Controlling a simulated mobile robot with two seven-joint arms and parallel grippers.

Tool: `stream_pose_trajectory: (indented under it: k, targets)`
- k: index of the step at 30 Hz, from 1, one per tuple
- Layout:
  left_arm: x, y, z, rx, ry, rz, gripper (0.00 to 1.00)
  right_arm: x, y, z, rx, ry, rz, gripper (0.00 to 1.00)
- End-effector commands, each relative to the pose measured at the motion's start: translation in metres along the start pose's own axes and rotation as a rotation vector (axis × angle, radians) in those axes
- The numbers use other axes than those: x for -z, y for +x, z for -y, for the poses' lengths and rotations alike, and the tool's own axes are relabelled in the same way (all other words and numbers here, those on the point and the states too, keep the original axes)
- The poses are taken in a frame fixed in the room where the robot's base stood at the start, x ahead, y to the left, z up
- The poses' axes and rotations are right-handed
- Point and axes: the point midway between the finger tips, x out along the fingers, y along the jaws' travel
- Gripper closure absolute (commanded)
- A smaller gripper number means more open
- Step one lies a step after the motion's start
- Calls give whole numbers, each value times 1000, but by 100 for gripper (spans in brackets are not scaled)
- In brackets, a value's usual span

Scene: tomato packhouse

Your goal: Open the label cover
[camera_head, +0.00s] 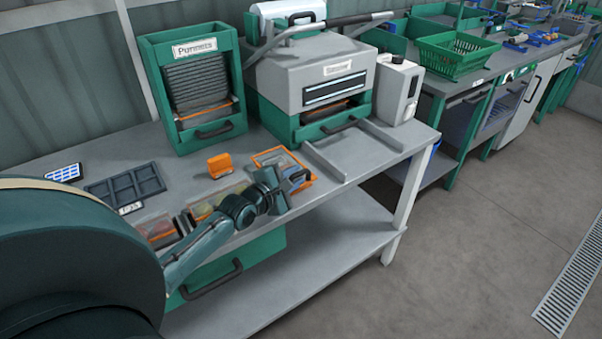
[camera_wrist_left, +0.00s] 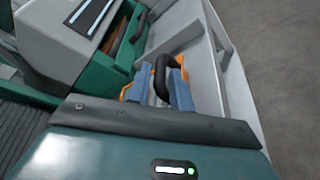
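A clear, orange-framed cover (camera_head: 262,157) lies closed and flat on the bench in front of the sealer. It has a dark handle (camera_wrist_left: 162,72), seen in the left wrist view. My left gripper (camera_head: 277,195) is over the cover's near side. In the left wrist view my left gripper (camera_wrist_left: 158,93) has its two blue-grey fingers apart, with the handle between them. A pale gap shows beside the left finger, so the fingers look open around the handle. The arm and gripper hide part of the cover. My right gripper is not in view.
The sealer (camera_head: 312,74) and the punnet dispenser (camera_head: 190,47) stand behind. A small orange block (camera_head: 220,164), a dark divided tray (camera_head: 125,186) and clear-lidded compartments (camera_head: 158,229) lie leftward.

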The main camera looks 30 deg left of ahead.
Motion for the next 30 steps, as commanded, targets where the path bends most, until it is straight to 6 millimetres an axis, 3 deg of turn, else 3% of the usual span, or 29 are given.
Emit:
stream_pose_trajectory:
  k: [6, 18, 26, 30]
  targets:
    - [0, 26, -1, -2, 2, 0, 78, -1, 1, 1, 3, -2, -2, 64]
    - [0, 33, 0, 0, 1, 0, 78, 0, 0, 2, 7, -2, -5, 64]
    - [0, 33, 0, 0, 1, 0, 99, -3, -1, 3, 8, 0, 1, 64]
    - [0, 33, 0, 0, 1, 0, 100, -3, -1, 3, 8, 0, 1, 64]
